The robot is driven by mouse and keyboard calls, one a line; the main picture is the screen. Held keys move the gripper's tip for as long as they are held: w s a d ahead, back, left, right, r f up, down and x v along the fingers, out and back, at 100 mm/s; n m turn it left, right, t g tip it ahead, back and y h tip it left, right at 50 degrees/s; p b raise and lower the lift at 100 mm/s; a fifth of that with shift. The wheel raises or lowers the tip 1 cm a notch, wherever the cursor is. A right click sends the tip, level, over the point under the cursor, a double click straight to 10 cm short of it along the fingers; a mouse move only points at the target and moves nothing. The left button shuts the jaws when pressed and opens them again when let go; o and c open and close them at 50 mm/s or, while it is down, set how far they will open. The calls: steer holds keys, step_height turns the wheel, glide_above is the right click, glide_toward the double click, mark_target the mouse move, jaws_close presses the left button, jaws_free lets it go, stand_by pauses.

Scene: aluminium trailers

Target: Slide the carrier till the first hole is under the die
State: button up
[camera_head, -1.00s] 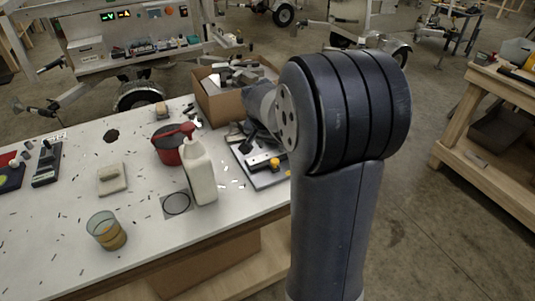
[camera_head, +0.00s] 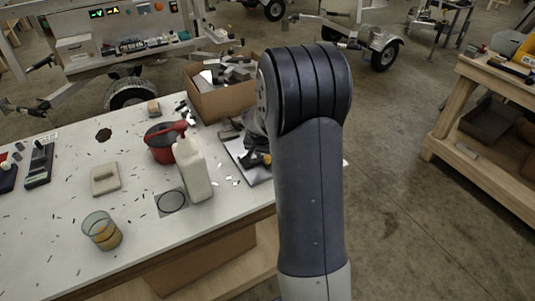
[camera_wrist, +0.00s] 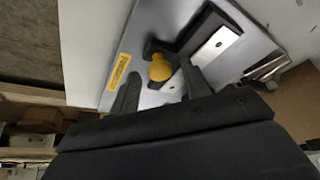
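The punch fixture, a grey base plate (camera_wrist: 90,35) with a yellow label strip, shows in the wrist view. On it are a black bracket with a yellow knob (camera_wrist: 160,68) and a dark block (camera_wrist: 207,32) with a pale metal strip (camera_wrist: 215,46). I cannot tell for sure which part is the carrier or the die, and I see no hole lined up. My gripper (camera_wrist: 158,72) is open, its two dark fingers on either side of the knob with gaps. In the head view my arm hides most of the plate (camera_head: 258,172).
A cardboard box (camera_head: 222,103) of metal offcuts stands behind the fixture. Small metal slivers lie scattered.

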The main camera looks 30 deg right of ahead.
jaws_close()
steer(key=shift+d, duration=0.1)
stand_by(0.3)
steer(key=shift+d+b, duration=0.4)
steer(key=shift+d, duration=0.7)
steer(key=shift+o, duration=0.4)
jaws_free()
steer(key=shift+a+r, duration=0.1)
steer(key=shift+r, duration=0.05)
steer(key=v, duration=1)
steer(key=shift+r+b, duration=0.25)
steer(key=shift+b, duration=0.1)
steer(key=shift+s+f, duration=0.1)
